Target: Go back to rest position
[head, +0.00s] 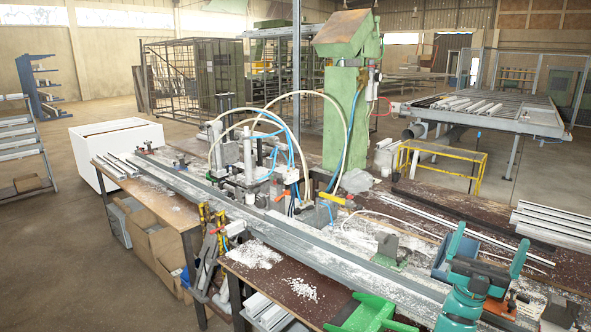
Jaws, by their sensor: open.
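My gripper (489,242) is at the lower right of the head view, teal, with its two fingers spread apart and pointing up. Nothing shows between the fingers except the bench behind them. It appears in front of the near right part of the long workbench (300,292). The clamp machine (250,165), with its blue and cream hoses, stands on the bench to the left, well apart from my gripper. Whether my gripper touches anything on the bench I cannot tell.
A long metal profile rail (330,258) runs along the bench. A blue box (442,262) appears just behind my gripper; a bright green object (370,314) lies to its left. A green column (342,120) rises behind. Metal profiles (552,226) lie at right. Open floor (50,260) is at left.

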